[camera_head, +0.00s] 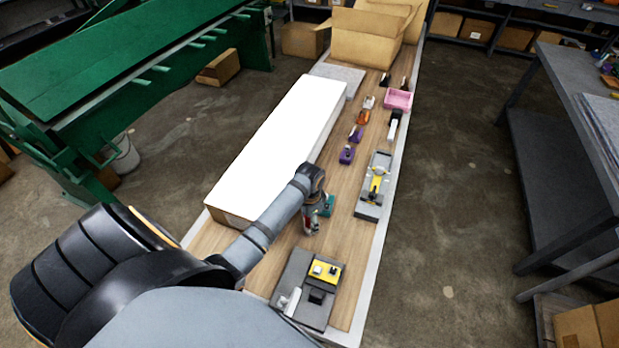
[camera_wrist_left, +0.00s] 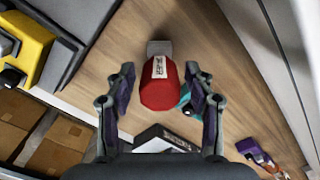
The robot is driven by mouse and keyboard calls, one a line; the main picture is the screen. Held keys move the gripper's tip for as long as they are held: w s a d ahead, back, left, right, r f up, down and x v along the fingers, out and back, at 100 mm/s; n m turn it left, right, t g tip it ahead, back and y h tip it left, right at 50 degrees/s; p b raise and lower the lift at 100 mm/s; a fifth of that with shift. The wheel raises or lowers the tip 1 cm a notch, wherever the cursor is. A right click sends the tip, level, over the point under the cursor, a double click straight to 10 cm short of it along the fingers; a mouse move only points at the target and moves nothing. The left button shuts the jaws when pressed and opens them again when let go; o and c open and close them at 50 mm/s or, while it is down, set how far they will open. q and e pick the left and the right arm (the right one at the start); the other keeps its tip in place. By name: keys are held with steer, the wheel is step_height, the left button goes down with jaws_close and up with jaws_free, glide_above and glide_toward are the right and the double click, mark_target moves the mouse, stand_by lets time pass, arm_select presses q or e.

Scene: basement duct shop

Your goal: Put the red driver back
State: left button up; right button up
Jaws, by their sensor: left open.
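The red driver (camera_wrist_left: 160,90), a thick red handle with a white label, shows in the left wrist view between the two fingers of my left gripper (camera_wrist_left: 160,100). The fingers are spread on either side of it, with a visible gap at each side. A grey block-like part (camera_wrist_left: 159,47) shows at its far end. In the head view my left gripper (camera_head: 312,222) is low over the wooden bench and mostly covers the driver. My right gripper is not in view.
A teal item (camera_head: 327,206) is close beside the gripper. A long white box (camera_head: 275,140) lies along the bench's left. Grey trays with yellow items stand nearer (camera_head: 293,272) and farther right (camera_head: 364,208). Purple tools (camera_head: 347,155) and a pink bin (camera_head: 398,99) are farther back.

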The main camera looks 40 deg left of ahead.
arm_select(q)
step_height(320, 180, up, 8)
steer(key=shift+f+b, duration=0.1)
steer(key=shift+b, duration=0.25)
